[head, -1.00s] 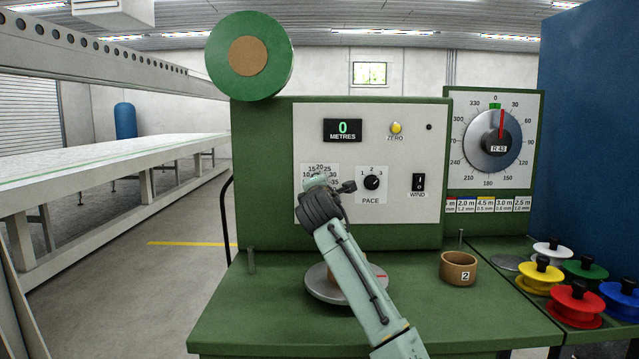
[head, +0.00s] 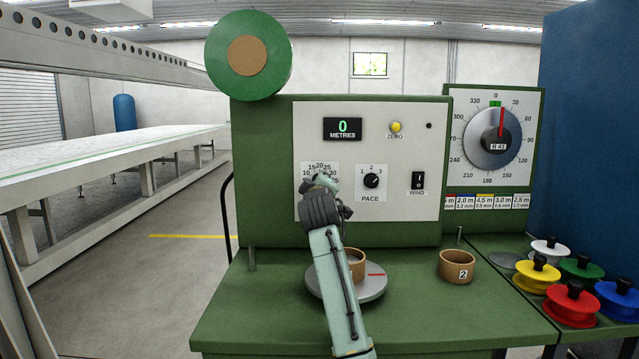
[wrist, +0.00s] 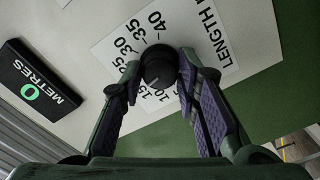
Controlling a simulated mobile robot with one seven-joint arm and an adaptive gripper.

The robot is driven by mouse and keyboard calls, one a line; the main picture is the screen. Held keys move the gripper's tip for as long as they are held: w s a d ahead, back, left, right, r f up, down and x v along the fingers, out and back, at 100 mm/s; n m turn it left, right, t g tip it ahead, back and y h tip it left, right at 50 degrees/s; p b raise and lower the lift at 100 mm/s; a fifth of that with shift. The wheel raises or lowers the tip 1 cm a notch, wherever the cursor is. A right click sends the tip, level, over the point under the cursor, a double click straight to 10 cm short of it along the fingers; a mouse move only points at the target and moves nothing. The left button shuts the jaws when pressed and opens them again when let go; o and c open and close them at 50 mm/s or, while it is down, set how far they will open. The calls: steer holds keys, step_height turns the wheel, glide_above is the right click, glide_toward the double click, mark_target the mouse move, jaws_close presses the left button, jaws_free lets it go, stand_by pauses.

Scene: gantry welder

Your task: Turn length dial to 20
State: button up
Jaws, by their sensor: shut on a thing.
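The length dial is a black round knob (wrist: 158,65) on the pale panel, with printed numbers and the word LENGTH around it in the wrist view. My gripper (wrist: 160,72) is shut on the knob, one purple-padded finger on each side. A thin light mark shows on the knob's lower left, roughly towards the 15 side. I cannot read its exact setting, as the left finger covers part of the scale. In the head view my gripper (head: 321,182) is at the dial's scale (head: 312,170) and hides the knob.
The green metres display (head: 343,129) reads 0. The pace knob (head: 371,181) and wind switch (head: 418,181) are close on the right. Below are a grey turntable (head: 372,284) with a brown ring and a brown cup marked 2 (head: 457,266). Coloured spools (head: 571,303) stand at right.

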steer(key=shift+m, duration=0.8)
steer(key=o, duration=1.2)
steer(key=shift+c, duration=0.2)
steer(key=s, duration=1.2)
